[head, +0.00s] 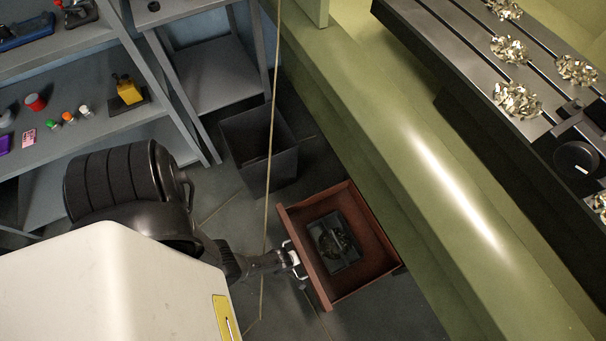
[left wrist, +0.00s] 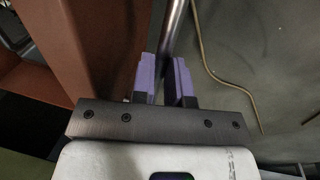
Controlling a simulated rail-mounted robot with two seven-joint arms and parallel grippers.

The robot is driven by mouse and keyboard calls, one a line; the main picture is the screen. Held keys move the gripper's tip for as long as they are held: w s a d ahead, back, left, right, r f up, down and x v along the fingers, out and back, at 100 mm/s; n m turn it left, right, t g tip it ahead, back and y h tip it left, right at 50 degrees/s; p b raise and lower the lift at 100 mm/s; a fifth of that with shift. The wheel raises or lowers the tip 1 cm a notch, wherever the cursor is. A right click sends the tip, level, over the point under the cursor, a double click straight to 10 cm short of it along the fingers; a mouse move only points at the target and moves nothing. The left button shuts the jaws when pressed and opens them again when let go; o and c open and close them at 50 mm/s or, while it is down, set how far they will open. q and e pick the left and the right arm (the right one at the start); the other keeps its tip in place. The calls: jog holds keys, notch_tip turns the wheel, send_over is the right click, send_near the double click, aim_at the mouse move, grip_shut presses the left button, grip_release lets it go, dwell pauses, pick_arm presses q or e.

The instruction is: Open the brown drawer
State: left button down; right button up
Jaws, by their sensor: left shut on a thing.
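The brown drawer (head: 369,262) is pulled out in the head view, its open top showing a dark square object (head: 333,243) inside. Its brown front panel also shows at the left of the left wrist view (left wrist: 108,45). My left gripper (head: 297,263) is at the outer face of the drawer front. In the left wrist view, its purple fingers (left wrist: 166,82) are shut around a metal bar handle (left wrist: 172,32) that runs alongside the drawer front. My right gripper is not in view.
A dark open bin (head: 262,150) stands on the floor behind the drawer. Grey shelves (head: 100,130) with small items are at the left. A green machine base (head: 400,170) lies along the drawer's right. A thin cable (head: 270,150) hangs down the middle.

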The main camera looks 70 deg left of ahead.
pick_arm(q)
jog(key=s, duration=0.6)
jog(key=shift+d+p, duration=0.25)
jog(key=shift+p, duration=0.05)
jog(key=c, duration=1.1)
grip_release()
jog(key=shift+s, duration=0.1)
jog(key=shift+s+d+r+p, duration=0.1)
jog(key=shift+s+r+p, duration=0.3)
jog(key=shift+r+p, duration=1.65)
jog(key=shift+s+a+r+p, duration=0.1)
jog(key=shift+s+r+p, duration=0.35)
jog(key=shift+r+p, duration=1.55)
jog(key=shift+s+d+r+p, duration=0.1)
jog(key=shift+s+r+p, duration=0.3)
jog(key=shift+r+p, duration=1.6)
jog(key=shift+r+b, duration=0.7)
